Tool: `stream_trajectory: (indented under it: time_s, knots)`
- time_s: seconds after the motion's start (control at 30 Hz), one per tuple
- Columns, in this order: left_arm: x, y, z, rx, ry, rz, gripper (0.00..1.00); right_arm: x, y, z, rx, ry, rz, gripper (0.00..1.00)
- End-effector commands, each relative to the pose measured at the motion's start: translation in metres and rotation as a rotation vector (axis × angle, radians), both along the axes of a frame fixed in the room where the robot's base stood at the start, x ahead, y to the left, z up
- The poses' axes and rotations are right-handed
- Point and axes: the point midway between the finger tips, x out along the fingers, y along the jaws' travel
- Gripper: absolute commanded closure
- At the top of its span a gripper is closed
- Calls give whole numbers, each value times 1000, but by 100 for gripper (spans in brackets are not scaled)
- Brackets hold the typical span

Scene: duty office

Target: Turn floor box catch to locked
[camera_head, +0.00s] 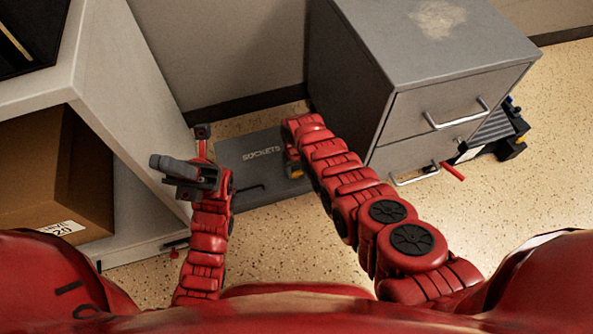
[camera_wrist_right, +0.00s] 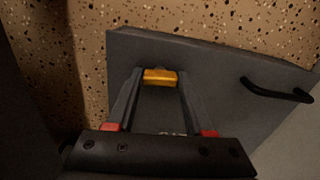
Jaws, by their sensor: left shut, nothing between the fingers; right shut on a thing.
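The floor box (camera_head: 232,160) is a dark grey plate marked SOCKETS, set in the speckled floor between the white desk and the grey cabinet. Its yellow catch (camera_wrist_right: 160,77) sits near one edge of the plate in the right wrist view, between the fingertips of my right gripper (camera_wrist_right: 160,80), which is shut on it. In the head view only a bit of the yellow catch (camera_head: 295,172) shows beside my right wrist. My left gripper (camera_head: 168,164) is shut and empty, raised to the left of the floor box. I cannot read any lock marking.
A black handle (camera_wrist_right: 277,91) is on the floor box plate. The grey drawer cabinet (camera_head: 385,60) stands close to my right arm. A white desk (camera_head: 90,90) with a cardboard box (camera_head: 50,175) inside is at left. A red-handled thing (camera_head: 453,171) lies near the cabinet.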

Motion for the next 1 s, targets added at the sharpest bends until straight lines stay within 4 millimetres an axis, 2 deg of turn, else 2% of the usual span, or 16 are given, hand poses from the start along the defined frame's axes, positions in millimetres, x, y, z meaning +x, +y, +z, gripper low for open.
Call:
stream_trajectory:
  time_s: [0.3, 0.77, 0.8, 0.93, 1.0]
  knots:
    - [0, 0, 0, 1, 3, 1, 100, 0, -1, 0, -1, 0, -89, 100]
    - [0, 0, 0, 1, 3, 1, 100, 0, -1, 0, -1, 0, -100, 100]
    - [0, 0, 0, 1, 3, 1, 100, 0, -1, 0, -1, 0, -100, 42]
    - [0, 0, 0, 1, 3, 1, 100, 0, 0, 0, 0, 0, -99, 19]
    - [0, 0, 0, 1, 3, 1, 100, 0, 0, 0, 0, 0, -99, 18]
